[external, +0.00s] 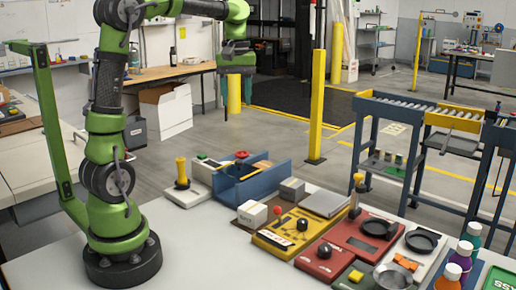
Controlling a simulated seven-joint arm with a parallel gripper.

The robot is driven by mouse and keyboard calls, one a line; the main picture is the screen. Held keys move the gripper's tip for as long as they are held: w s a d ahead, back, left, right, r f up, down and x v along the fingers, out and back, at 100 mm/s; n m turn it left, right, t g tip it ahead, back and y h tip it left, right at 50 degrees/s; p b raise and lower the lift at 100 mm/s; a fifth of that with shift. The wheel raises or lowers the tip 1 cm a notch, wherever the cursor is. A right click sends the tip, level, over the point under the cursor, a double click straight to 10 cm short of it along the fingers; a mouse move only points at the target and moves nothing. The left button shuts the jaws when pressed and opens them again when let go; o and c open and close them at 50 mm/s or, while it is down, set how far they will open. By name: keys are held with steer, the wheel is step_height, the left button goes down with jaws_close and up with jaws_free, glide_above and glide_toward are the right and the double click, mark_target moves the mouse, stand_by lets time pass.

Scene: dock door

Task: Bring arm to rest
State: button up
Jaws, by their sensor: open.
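My green arm rises from its round black base at the left of the table, and its upper part reaches right. My gripper (236,70) hangs at the end, high above the far side of the table and pointing down. It is open, and nothing shows between its fingers. It is apart from everything on the table (190,250). The fingers are small and dark in this view, so their exact gap is hard to see.
Under the gripper's side stand a blue open holder (255,187) and a yellow-handled lever (182,175). A yellow panel (270,240), a red panel (322,262), dark pans and several bottles (461,255) fill the right. The front left tabletop is clear. A roller conveyor (400,102) stands beyond.

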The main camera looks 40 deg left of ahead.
steer(key=shift+w, duration=0.1)
steer(key=s+a+f+m+t+y, duration=0.1)
steer(key=s+f+m+t+y, duration=0.1)
steer(key=s+m+t, duration=0.5)
steer(key=s+m, duration=0.6)
steer(key=s, duration=0.1)
steer(key=shift+s+f, duration=0.15)
steer(key=shift+f, duration=0.25)
